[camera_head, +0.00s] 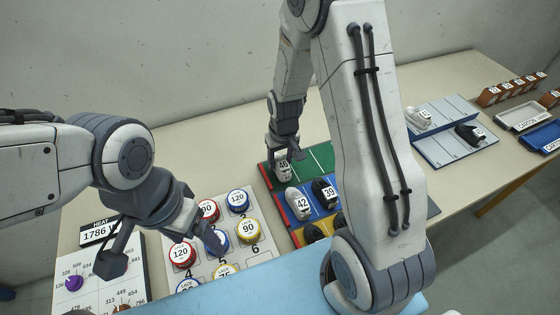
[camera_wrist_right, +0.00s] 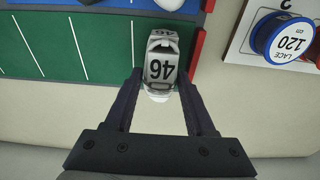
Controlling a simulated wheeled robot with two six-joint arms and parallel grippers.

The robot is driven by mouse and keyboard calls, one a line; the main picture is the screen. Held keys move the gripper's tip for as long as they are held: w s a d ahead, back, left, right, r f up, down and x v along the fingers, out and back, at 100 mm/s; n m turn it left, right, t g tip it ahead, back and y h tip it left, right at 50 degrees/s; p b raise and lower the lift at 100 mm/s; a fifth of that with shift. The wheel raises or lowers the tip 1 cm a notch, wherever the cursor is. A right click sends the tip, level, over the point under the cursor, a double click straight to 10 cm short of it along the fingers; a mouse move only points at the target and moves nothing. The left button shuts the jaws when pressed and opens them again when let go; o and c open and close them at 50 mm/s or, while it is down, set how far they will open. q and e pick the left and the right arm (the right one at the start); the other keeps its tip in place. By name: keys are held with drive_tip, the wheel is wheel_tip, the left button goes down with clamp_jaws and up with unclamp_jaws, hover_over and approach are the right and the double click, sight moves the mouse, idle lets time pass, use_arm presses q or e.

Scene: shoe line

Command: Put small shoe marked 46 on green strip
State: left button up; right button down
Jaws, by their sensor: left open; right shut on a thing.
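The small grey-white shoe marked 46 (camera_head: 284,169) is at the left end of the green strip (camera_head: 320,157) in the head view. In the right wrist view the shoe (camera_wrist_right: 161,66) lies between the two fingers of my right gripper (camera_wrist_right: 162,88), over the green strip (camera_wrist_right: 105,45). My right gripper is shut on it. I cannot tell whether the sole touches the strip. My left gripper (camera_head: 165,255) is open and empty, above the area between the heat board and the lace spools.
White shoe 42 (camera_head: 298,204) and black shoe 39 (camera_head: 325,192) stand on the blue strip. Several lace spools (camera_head: 238,200) are on a board to the left. A red edge (camera_head: 267,178) borders the strips. More green strip is free to the right.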

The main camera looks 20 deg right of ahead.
drive_tip(key=shift+f, duration=0.7)
drive_tip(key=shift+f, duration=0.2)
drive_tip(key=shift+c, duration=1.2)
unclamp_jaws()
drive_tip(key=shift+r, duration=0.1)
